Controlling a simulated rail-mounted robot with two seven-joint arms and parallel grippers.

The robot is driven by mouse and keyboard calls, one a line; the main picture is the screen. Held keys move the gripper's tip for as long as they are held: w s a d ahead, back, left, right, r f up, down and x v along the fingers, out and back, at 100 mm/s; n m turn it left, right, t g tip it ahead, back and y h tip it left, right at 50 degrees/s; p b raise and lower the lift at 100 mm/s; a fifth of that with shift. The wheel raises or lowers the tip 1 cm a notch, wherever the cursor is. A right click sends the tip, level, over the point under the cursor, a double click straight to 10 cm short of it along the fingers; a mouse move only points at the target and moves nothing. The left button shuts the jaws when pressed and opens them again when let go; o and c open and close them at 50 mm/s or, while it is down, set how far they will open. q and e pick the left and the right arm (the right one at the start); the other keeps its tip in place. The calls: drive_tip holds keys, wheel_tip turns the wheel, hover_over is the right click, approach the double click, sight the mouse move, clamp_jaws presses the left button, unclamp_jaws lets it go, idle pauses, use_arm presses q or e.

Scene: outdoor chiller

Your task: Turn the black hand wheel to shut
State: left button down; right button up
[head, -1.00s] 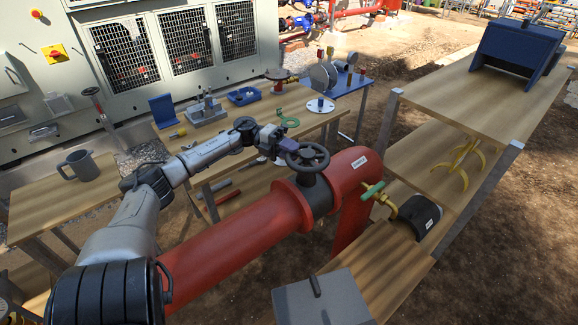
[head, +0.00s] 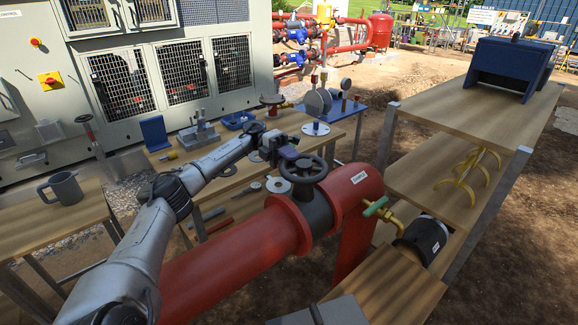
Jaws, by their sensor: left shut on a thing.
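The black hand wheel (head: 303,168) sits on a dark valve body (head: 316,207) set in the thick red pipe (head: 240,240). My left arm reaches in from the lower left, and my left gripper (head: 290,156) is at the far left side of the wheel. It is shut on the wheel's rim there; the fingertips are small and partly hidden against the wheel. My right gripper is out of view.
A green-handled brass valve (head: 376,207) stands right of the pipe. A wooden table (head: 225,180) with tools and fittings is behind my arm. A grey mug (head: 64,188) stands at left. Wooden shelving (head: 420,115) with a blue box (head: 510,65) fills the right.

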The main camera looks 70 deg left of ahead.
use_arm(q)
drive_tip(key=shift+w+f+g+b, duration=0.1)
drive_tip(key=shift+g+b, duration=0.2)
idle(0.4)
drive_tip(key=c, duration=1)
unclamp_jaws()
drive_tip(key=shift+d, duration=0.1)
